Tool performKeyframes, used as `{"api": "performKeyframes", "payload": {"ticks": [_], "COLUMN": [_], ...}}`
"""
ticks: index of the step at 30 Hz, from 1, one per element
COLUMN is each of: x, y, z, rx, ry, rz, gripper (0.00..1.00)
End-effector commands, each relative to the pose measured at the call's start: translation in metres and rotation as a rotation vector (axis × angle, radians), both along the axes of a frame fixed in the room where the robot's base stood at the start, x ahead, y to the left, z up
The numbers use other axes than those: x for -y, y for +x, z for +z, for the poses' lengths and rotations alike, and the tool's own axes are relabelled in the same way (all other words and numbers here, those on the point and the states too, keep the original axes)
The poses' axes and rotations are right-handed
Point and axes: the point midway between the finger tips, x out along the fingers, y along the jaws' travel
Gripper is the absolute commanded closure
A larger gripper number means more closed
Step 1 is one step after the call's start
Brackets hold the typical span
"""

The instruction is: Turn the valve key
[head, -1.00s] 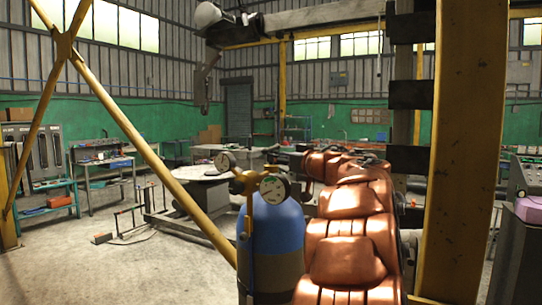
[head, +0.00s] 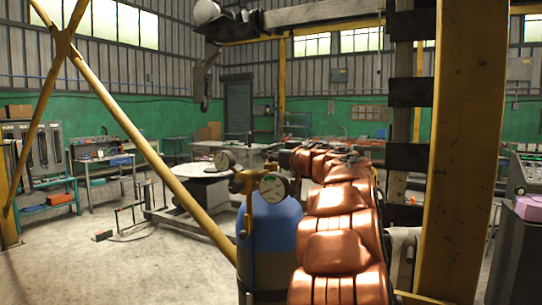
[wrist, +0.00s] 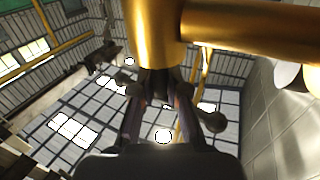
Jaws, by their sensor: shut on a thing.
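A blue gas cylinder (head: 273,232) stands upright in the head view, with a brass valve (head: 240,184) on top. Two round gauges, one at the front (head: 273,187) and one at the left (head: 224,160), sit on the valve. My copper-coloured arm reaches past the cylinder's right side, and its far end is close behind the front gauge, mostly hidden. In the wrist view, my gripper (wrist: 161,92) is shut on a small dark piece just against the brass body (wrist: 155,35). I take this piece to be the valve key; the fingers hide most of it.
A yellow diagonal brace (head: 150,155) passes left of the cylinder, and a thick yellow post (head: 465,150) stands at the right. The floor at the left (head: 140,265) is mostly clear.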

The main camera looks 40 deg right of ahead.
Motion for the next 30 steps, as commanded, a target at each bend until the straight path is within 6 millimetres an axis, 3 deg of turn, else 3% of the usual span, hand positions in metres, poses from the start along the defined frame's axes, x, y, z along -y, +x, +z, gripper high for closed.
{"api": "performKeyframes", "payload": {"ticks": [11, 30], "x": [-0.0006, -0.0014], "y": [0.0006, 0.0005], "z": [0.0022, 0.0030], "rx": [0.001, 0.001], "ry": [0.002, 0.001], "rz": [-0.010, -0.174], "gripper": [1.00, 1.00]}}
